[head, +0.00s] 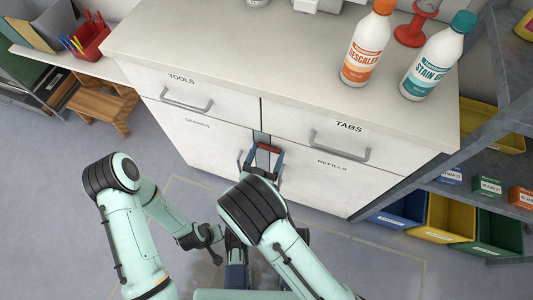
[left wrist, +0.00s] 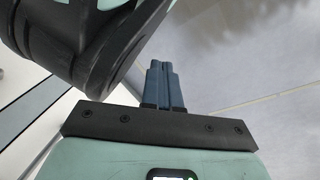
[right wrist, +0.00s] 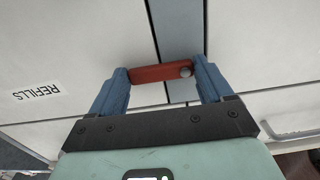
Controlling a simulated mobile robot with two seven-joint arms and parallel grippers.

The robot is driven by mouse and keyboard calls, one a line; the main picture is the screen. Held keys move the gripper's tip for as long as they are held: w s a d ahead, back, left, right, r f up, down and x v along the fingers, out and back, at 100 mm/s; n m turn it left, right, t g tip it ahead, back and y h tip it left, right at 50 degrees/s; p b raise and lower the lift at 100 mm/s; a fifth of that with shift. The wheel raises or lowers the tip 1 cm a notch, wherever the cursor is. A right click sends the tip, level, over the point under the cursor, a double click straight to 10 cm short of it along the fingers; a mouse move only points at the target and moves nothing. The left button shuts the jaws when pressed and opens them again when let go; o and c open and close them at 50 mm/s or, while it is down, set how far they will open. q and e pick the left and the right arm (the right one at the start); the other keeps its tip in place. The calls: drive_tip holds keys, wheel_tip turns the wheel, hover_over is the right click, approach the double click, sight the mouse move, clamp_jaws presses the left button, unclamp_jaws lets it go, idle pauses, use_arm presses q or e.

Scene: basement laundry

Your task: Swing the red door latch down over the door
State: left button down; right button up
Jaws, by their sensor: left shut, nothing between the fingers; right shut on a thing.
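The red latch (head: 268,148) lies crosswise at the top of the seam between the SPARES and REFILLS doors. My right gripper (head: 263,153) is shut on it. In the right wrist view the red latch (right wrist: 158,73) spans between the two blue fingers of my right gripper (right wrist: 165,76), with a round grey pin near its right end. The REFILLS door (right wrist: 60,60) is on the left of that view. My left gripper (left wrist: 165,66) is shut and empty, away from the latch, its two blue fingers together.
The drawers marked TOOLS and TABS have grey bar handles; the TABS handle (head: 340,146) is close to the right gripper. Two bottles stand on the worktop (head: 230,45). A shelf with coloured bins (head: 448,218) is at the right. The floor at the left is mostly clear.

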drive_tip(key=o, duration=1)
drive_tip(key=shift+c, duration=0.2)
use_arm(q)
drive_tip(key=w+r+t+p, duration=0.1)
drive_tip(key=w+r+p, duration=0.1)
drive_tip(key=w+r, duration=0.2)
drive_tip(key=shift+w+d+r+t, duration=0.3)
drive_tip(key=shift+w+d+t, duration=0.1)
drive_tip(key=shift+w, duration=0.15)
use_arm(e)
drive_tip(key=v, duration=1.3)
drive_tip(key=shift+s, duration=0.2)
